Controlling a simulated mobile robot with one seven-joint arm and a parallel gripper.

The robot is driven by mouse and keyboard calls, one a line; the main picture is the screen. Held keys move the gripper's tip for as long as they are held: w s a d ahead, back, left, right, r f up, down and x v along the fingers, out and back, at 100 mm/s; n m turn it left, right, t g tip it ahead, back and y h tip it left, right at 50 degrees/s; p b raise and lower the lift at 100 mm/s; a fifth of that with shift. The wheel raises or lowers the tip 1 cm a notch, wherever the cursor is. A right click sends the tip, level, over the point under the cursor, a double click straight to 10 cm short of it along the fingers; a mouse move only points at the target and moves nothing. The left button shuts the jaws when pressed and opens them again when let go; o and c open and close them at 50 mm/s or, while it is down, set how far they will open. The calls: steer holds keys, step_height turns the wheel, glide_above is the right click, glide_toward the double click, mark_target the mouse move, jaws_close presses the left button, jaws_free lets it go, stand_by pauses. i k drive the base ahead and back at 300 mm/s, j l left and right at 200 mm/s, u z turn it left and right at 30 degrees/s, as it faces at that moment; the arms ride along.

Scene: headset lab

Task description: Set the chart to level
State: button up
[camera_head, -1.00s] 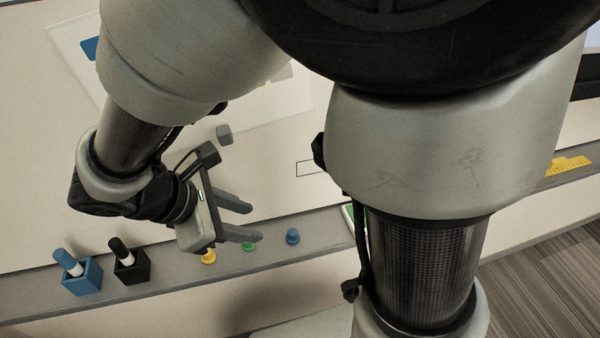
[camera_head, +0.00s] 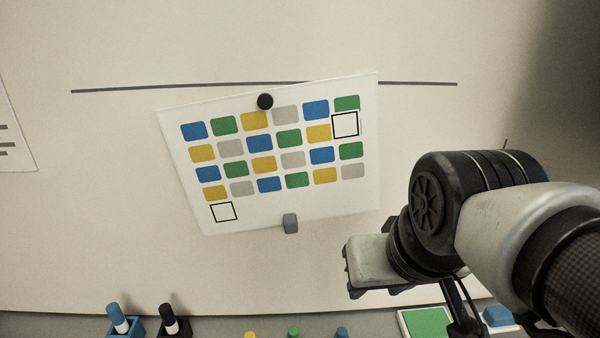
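The chart (camera_head: 340,205) is a white sheet on the wall board with rows of blue, green, yellow and grey patches and two black-outlined squares. It is tilted, its right side higher than its left.
A ledge below the board holds a blue holder (camera_head: 122,325) and a black holder (camera_head: 176,326), each with a marker, and yellow, green and blue pegs (camera_head: 293,332). A green pad (camera_head: 427,322) and a blue item (camera_head: 498,316) are at the lower right. Another sheet (camera_head: 12,130) is at the far left.

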mark_target(288, 156)
steer(key=k+j, duration=0.65)
steer(key=k+j+z, duration=0.05)
